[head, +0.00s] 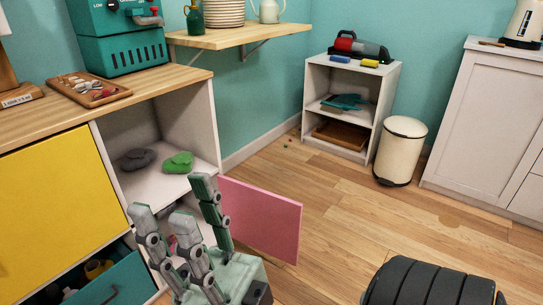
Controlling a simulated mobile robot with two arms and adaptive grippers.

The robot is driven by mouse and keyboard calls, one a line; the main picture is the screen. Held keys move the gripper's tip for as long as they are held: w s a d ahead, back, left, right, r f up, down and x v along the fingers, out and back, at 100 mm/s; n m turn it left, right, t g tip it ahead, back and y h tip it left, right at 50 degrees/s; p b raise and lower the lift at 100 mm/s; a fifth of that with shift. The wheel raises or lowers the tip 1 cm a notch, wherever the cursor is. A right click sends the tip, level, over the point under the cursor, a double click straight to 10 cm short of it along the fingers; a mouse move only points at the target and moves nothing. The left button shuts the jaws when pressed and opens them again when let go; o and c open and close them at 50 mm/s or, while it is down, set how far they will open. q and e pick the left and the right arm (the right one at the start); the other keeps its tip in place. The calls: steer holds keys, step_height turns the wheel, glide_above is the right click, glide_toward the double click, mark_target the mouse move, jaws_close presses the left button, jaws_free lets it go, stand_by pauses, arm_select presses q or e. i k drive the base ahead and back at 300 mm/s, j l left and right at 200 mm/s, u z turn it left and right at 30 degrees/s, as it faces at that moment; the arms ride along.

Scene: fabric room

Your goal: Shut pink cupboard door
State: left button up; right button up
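The pink cupboard door (262,220) stands open, sticking out to the right from the right end of the white cupboard unit (215,125) under the wooden worktop. Its left part and lower edge are partly hidden by my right gripper (172,208). That gripper comes up from the bottom of the head view, with three jointed fingers spread apart and nothing between them. One finger overlaps the door's left edge in the picture; I cannot tell whether it touches. The lower compartment is mostly hidden behind the fingers. My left gripper is not in view.
A grey item (137,158) and a green item (178,162) lie on the open shelf. A yellow door (55,200) is shut; the teal drawer (110,285) below is open. A cream bin (400,150) stands farther back. Wooden floor (350,215) right of the pink door is clear.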

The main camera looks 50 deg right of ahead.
mark_target(270, 223)
steer(key=u, duration=0.4)
steer(key=k+l+u, duration=0.1)
steer(key=u, duration=0.25)
steer(key=k+u, duration=0.1)
steer(key=u, duration=0.3)
steer(key=k+l, duration=0.1)
steer(key=l, duration=0.4)
steer(key=k+l, duration=0.1)
steer(key=l, duration=0.9)
steer(key=k+l, duration=0.15)
steer(key=l, duration=0.35)
steer(key=k+l, duration=0.1)
steer(key=l, duration=0.4)
steer(key=k+l, duration=0.1)
steer(key=l, duration=0.4)
